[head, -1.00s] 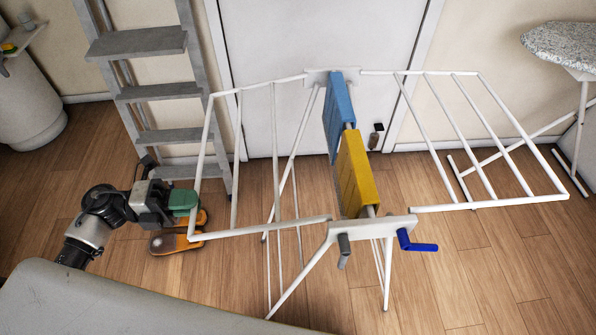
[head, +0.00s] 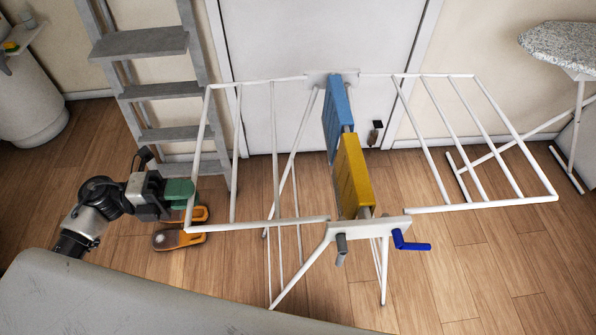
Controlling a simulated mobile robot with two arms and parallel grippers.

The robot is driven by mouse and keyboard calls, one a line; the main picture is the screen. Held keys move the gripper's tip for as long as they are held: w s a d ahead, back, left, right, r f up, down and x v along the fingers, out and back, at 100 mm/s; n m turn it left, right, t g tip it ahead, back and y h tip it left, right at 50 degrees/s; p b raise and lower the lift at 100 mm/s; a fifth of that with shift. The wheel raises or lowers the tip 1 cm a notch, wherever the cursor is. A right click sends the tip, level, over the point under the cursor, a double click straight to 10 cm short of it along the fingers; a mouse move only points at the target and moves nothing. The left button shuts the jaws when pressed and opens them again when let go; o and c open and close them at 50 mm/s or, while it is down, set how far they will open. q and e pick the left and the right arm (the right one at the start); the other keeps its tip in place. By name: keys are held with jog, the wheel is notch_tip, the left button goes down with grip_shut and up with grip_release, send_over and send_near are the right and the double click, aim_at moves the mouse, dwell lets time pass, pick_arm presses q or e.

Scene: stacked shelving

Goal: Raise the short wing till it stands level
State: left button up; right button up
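A white drying rack (head: 318,231) stands in the middle of the head view. Its short wing (head: 258,223) extends left, close to level, its outer end looking slightly low. Its longer wing (head: 480,205) spreads to the right. A blue cloth (head: 338,112) and a yellow cloth (head: 354,178) hang over the rack's middle. My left gripper (head: 184,193), with a green end, is at the short wing's outer bar and overlaps it. Its finger gap is hidden, so I cannot tell how it holds the bar. My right gripper is out of view.
A grey stepladder (head: 140,45) stands behind on the left. Orange slippers (head: 180,239) lie on the floor below my gripper. A grey surface (head: 120,300) fills the bottom left. An ironing board (head: 560,42) stands at right. A grey handle and a blue handle (head: 411,244) jut from the rack's front.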

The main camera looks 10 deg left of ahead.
pick_arm(q)
jog(key=shift+o, duration=1.2)
jog(key=shift+a, duration=0.1)
jog(key=v, duration=0.7)
jog(key=shift+b, duration=0.3)
